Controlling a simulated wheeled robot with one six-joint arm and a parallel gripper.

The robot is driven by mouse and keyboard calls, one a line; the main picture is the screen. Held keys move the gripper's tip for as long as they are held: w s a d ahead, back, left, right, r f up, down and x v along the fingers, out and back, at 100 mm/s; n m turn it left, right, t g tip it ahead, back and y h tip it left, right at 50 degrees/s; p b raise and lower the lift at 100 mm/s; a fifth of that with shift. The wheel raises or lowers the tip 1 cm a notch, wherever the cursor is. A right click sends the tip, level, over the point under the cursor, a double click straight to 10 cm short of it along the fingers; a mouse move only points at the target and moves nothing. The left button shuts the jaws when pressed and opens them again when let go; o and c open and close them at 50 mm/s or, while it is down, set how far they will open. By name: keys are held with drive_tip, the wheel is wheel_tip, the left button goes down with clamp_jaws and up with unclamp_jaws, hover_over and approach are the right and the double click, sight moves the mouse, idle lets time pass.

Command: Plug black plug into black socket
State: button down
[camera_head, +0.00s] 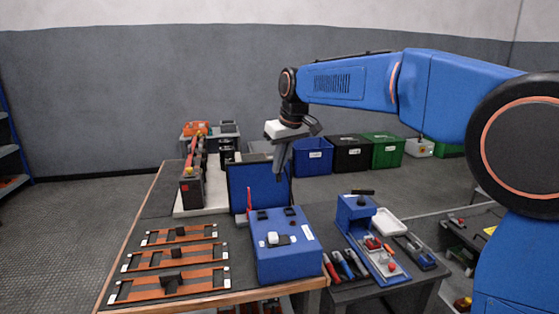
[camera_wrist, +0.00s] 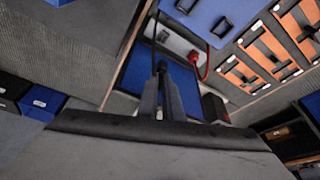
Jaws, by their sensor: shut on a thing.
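My gripper (camera_head: 279,172) points down in front of the upright blue panel behind the blue box. In the wrist view its two dark fingers (camera_wrist: 161,72) are close together on a thin dark piece, which looks like the black plug (camera_wrist: 155,48) with its lead. The plug is too small to make out in the head view. The blue box (camera_head: 285,258) stands on the table below and in front of the gripper. Two small black fittings, likely sockets, sit on its top, one at left (camera_head: 262,215) and one at right (camera_head: 290,211). I cannot tell which is the black socket.
A red plug or lead (camera_head: 248,203) stands upright at the box's left edge, close to the gripper. Orange busbar frames (camera_head: 175,258) lie left on the table. A side table at right holds a blue tool tray (camera_head: 372,258). Bins (camera_head: 312,157) stand behind.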

drive_tip(key=shift+f, duration=5.2)
drive_tip(key=shift+f, duration=0.35)
drive_tip(key=c, duration=1.8)
unclamp_jaws()
drive_tip(key=shift+c, duration=0.2)
drive_tip(key=shift+r, duration=0.1)
